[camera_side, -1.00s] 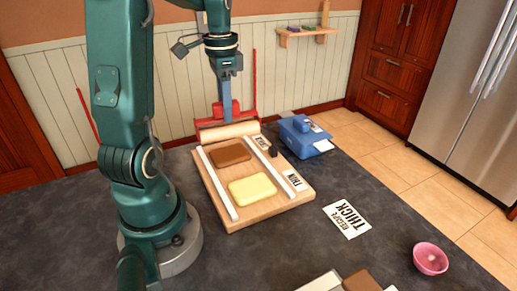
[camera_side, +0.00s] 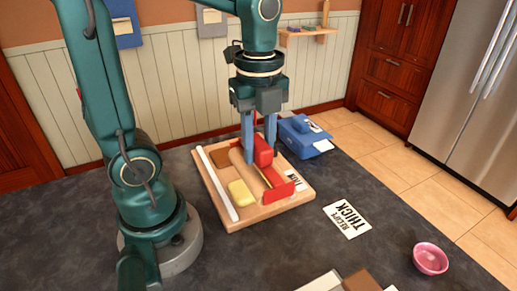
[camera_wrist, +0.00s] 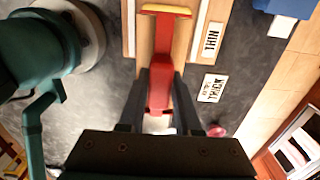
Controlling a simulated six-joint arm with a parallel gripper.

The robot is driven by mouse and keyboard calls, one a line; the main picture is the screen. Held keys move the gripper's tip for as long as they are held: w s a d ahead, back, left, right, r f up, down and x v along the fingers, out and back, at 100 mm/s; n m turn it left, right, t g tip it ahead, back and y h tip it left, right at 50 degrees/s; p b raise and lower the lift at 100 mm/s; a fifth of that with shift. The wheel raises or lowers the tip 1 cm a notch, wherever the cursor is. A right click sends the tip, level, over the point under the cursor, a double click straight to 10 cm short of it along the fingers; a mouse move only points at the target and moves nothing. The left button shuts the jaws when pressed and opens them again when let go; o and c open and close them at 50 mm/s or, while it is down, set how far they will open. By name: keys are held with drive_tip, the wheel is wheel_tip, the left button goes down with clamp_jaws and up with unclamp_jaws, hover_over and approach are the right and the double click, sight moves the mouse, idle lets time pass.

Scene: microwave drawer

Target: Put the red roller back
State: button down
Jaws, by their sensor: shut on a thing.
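My gripper (camera_side: 260,150) is shut on the red handle of the red roller (camera_side: 264,152). I cannot tell whether the barrel touches anything below. In the wrist view the red handle (camera_wrist: 160,90) lies between the two fingers, and the red crosspiece (camera_wrist: 166,11) shows at the top. The wooden board (camera_side: 242,222) carries a yellow slab (camera_side: 241,193) and a brown slab (camera_side: 219,157), which is partly hidden. A white rail (camera_side: 217,184) runs along the left side.
A blue box (camera_side: 304,138) stands behind the board at the right. Blue (camera_side: 122,24) and grey (camera_side: 211,22) panels hang on the wall. The dark counter in front is largely clear.

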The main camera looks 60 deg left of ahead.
drive_tip(key=shift+w+d+f, duration=0.15)
drive_tip(key=shift+d+f, duration=2.2)
drive_tip(key=shift+f, duration=0.05)
drive_tip(key=shift+w+d+f, duration=0.15)
drive_tip(key=shift+d+f, duration=2.15)
drive_tip(key=shift+f, duration=0.1)
drive_tip(key=shift+f, duration=0.2)
drive_tip(key=shift+s+f, duration=0.1)
drive_tip(key=shift+f, duration=0.35)
drive_tip(key=c, duration=0.6)
unclamp_jaws()
drive_tip(key=shift+r, duration=0.15)
